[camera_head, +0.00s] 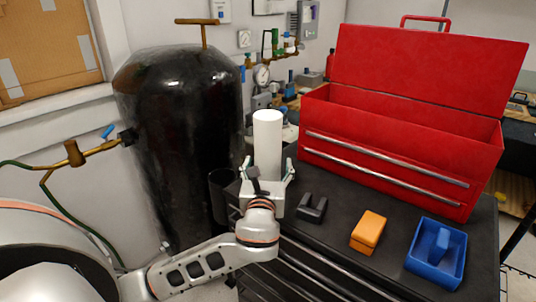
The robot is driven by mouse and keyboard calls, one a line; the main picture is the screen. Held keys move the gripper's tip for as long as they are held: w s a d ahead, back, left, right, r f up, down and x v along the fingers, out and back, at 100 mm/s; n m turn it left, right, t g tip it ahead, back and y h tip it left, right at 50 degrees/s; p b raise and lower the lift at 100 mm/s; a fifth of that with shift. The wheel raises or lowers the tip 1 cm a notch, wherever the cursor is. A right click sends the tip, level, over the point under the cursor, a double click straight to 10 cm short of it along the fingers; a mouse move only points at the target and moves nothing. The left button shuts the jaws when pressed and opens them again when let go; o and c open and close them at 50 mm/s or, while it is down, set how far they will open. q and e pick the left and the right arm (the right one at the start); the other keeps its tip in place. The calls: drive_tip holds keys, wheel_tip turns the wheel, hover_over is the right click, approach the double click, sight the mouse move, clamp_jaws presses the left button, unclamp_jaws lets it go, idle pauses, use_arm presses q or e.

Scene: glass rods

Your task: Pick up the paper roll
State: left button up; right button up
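The white paper roll (267,135) stands upright near the left edge of the black cabinet top. My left gripper (268,169) is at its lower part, on the near side, with one finger to each side of the roll. The fingers look spread wider than the roll, and I see no clear contact. The gripper's palm hides the base of the roll. My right gripper is not in view.
An open red toolbox (400,150) stands behind to the right. A black block (312,208), an orange box (368,232) and a blue bin (437,252) lie along the cabinet's front. A large black tank (180,130) stands left of the roll.

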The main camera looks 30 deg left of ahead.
use_arm(q)
drive_tip(key=c, duration=1.4)
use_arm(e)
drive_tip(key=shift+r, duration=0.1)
use_arm(q)
drive_tip(key=shift+c, duration=0.2)
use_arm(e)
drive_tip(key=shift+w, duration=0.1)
